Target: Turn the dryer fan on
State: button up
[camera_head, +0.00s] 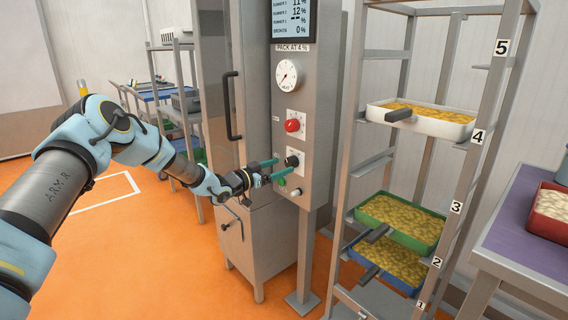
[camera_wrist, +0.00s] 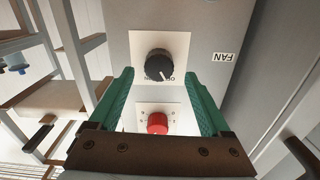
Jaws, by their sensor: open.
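The dryer's control panel (camera_head: 312,135) is a grey metal column. A black knob (camera_head: 292,161) on a white plate is in its lower half. In the wrist view the black knob (camera_wrist: 159,65) sits beside a FAN label (camera_wrist: 223,57), with small OFF-like lettering at its edge, partly hidden. My gripper (camera_head: 281,167) is open, its teal fingers pointing at the panel close to the black knob. In the wrist view the gripper (camera_wrist: 160,74) has one fingertip on each side of the knob, with gaps. I cannot tell whether the tips reach past the knob's face.
A red knob (camera_head: 292,125) sits above the black one; it also shows in the wrist view (camera_wrist: 157,123). A dial (camera_head: 288,75) is higher. A rack (camera_head: 345,185) with trays stands right; a door handle (camera_head: 232,105) is left.

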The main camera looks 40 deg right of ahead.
aim_at(288, 163)
jog(key=shift+s+d, duration=0.1)
jog(key=shift+d, duration=1.45)
grip_shut()
